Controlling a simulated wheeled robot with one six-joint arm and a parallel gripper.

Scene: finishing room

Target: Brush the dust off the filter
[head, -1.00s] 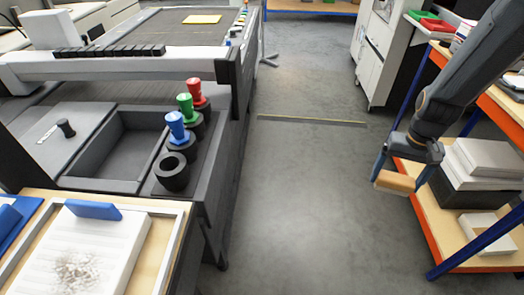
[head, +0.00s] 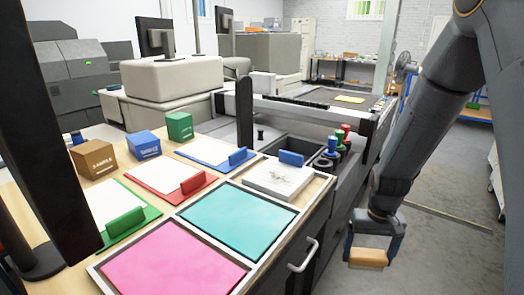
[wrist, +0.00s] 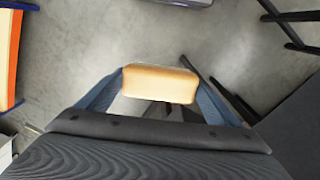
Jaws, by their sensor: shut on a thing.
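The filter (head: 272,180) is a white slab with a patch of grey-brown dust, lying in a wooden framed tray at the far right of the bench. My gripper (head: 372,250) is shut on a tan brush (head: 368,258), to the right of the bench and clear of the filter. In the wrist view the brush (wrist: 160,83) is a cream and brown block between the two blue fingers. Its bristles cannot be made out. The filter is not in the wrist view.
Pink (head: 172,262) and teal (head: 238,220) panels lie on the bench, with coloured trays behind. A blue block (head: 291,158) stands at the filter's far edge. Blue, green and red knobbed pegs (head: 333,146) stand beyond. Open floor (head: 440,240) lies right of the bench.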

